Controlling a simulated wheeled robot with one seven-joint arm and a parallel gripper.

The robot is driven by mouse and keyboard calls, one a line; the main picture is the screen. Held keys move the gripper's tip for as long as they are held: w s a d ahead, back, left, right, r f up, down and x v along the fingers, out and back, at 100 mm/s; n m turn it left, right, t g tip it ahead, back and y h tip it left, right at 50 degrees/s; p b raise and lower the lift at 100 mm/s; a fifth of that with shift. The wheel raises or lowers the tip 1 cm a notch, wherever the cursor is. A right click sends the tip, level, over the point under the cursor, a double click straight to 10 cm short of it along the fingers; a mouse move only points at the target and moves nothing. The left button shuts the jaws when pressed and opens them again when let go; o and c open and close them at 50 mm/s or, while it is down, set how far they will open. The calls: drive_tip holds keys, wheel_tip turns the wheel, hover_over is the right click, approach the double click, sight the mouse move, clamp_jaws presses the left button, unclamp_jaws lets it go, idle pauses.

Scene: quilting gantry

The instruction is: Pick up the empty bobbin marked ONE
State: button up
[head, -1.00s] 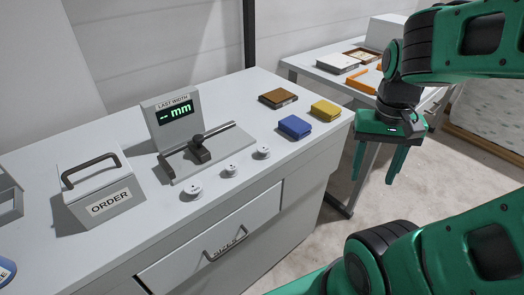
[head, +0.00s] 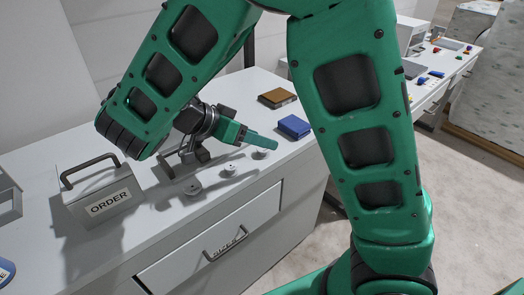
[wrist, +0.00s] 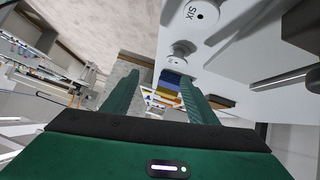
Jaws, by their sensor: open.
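In the wrist view one bobbin reads SIX (wrist: 201,14); a farther white bobbin (wrist: 182,48) shows no readable mark. I cannot tell which bobbin is ONE. My gripper (head: 262,141) is low over the counter, its fingers pointing right, near the right bobbin. In the wrist view its fingers (wrist: 158,98) are apart with nothing held.
The ORDER box (head: 98,192) stands at left. A width gauge, mostly behind my arm, stands behind the bobbins. A blue block (head: 294,126) and a brown block (head: 277,98) lie to the right. The drawer front (head: 215,235) is below.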

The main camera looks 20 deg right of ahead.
sight(258, 150)
drive_tip(key=a, duration=0.2)
drive_tip(key=a+t+h, duration=0.1)
drive_tip(key=a, duration=0.2)
drive_tip(key=s+a+m+t, duration=0.1)
drive_tip(key=a, duration=0.1)
drive_tip(key=shift+a, duration=0.3)
drive_tip(key=shift+x, duration=5.35)
drive_tip(key=shift+w+r, duration=0.1)
drive_tip(key=shift+w, duration=0.05)
drive_tip(key=c, duration=1.1)
